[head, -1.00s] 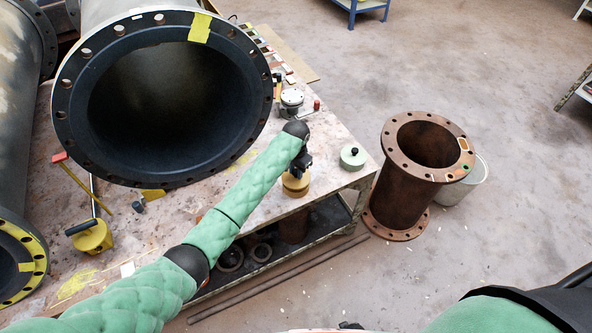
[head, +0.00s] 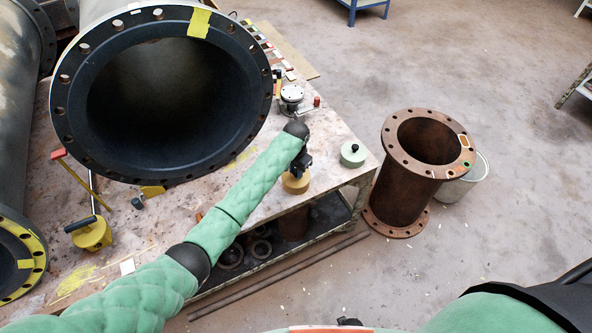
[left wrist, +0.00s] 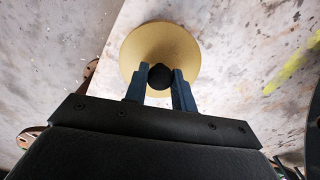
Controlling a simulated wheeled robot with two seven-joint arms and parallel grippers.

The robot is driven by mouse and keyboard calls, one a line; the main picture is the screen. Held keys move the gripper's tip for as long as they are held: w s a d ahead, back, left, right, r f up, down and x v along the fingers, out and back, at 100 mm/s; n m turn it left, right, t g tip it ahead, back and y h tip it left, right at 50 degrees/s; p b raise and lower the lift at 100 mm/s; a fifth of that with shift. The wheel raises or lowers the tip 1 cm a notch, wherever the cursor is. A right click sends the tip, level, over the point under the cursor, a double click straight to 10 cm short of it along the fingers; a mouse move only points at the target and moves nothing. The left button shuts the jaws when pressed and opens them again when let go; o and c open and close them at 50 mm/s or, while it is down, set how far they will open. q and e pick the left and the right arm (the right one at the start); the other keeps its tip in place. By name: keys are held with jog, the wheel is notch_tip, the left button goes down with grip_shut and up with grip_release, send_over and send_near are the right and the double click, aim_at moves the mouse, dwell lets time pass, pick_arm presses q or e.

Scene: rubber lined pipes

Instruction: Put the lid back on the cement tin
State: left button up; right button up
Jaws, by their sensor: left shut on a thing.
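Whether the tan top is a loose lid or sits on a tin below cannot be told. My right gripper is out of view.
A large black flanged pipe (head: 70,130) lies on the table (head: 330,140) behind my left arm. A metal gauge-like item (head: 291,96) stands further back. A rusty flanged pipe (head: 400,195) and a pale bucket (head: 470,180) stand on the floor right of the table.

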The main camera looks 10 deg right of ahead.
pick_arm(q)
jog(key=shift+p, duration=0.4)
dwell(0.4)
dwell(0.4)
jog(key=shift+p, duration=0.35)
jog(key=shift+f+p, duration=0.15)
jog(key=shift+p, duration=0.45)
dwell(1.3)
dwell(0.4)
jog(key=o, duration=1.5)
